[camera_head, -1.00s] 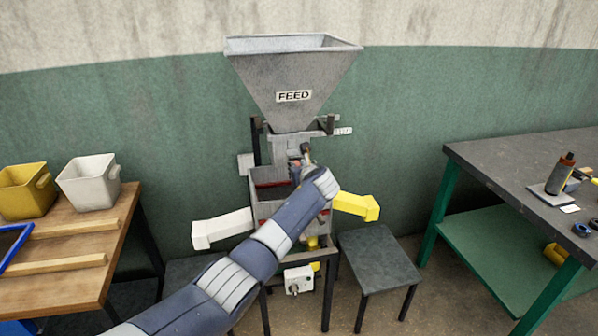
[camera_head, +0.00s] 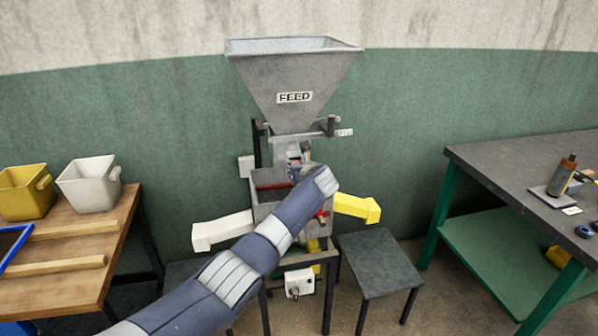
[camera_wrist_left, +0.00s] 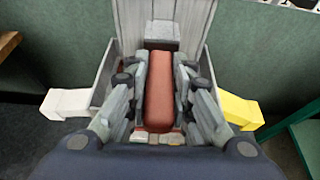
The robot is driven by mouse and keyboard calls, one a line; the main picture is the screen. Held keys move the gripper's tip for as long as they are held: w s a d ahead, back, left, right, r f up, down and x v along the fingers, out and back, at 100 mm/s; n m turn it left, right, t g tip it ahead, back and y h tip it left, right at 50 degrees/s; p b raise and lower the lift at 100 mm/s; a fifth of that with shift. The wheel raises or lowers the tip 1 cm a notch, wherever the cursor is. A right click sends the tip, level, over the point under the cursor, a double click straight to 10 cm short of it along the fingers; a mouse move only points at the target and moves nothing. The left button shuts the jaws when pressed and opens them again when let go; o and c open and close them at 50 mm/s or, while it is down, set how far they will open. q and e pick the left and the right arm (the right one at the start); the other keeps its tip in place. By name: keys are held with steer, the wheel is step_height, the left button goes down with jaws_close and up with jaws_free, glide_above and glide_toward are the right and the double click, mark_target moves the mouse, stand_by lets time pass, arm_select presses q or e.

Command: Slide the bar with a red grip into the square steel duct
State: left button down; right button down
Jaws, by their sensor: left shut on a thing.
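My left gripper (camera_wrist_left: 160,84) is shut on the red grip (camera_wrist_left: 160,100) of the bar, which lies between its two fingers in the left wrist view. A grey block (camera_wrist_left: 162,33) shows just beyond the grip; I cannot tell whether it is the bar's end or part of the machine. In the head view, the square steel duct (camera_head: 282,153) stands below the hopper marked FEED. My left wrist (camera_head: 322,181) is in front of it and hides most of the gripper and grip. How far the bar is inside the duct cannot be seen. My right gripper is not in view.
The grey hopper (camera_head: 293,85) tops the machine. A white chute (camera_head: 222,230) and a yellow chute (camera_head: 356,206) stick out at its sides. A stool (camera_head: 379,262) stands right of it. A wooden bench (camera_head: 70,245) is left, a dark workbench (camera_head: 500,165) right.

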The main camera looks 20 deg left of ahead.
arm_select(q)
steer(key=shift+w+r, duration=0.1)
steer(key=shift+r, duration=0.15)
steer(key=c, duration=1.3)
jaws_free()
steer(key=shift+c, duration=0.2)
steer(key=shift+f, duration=0.15)
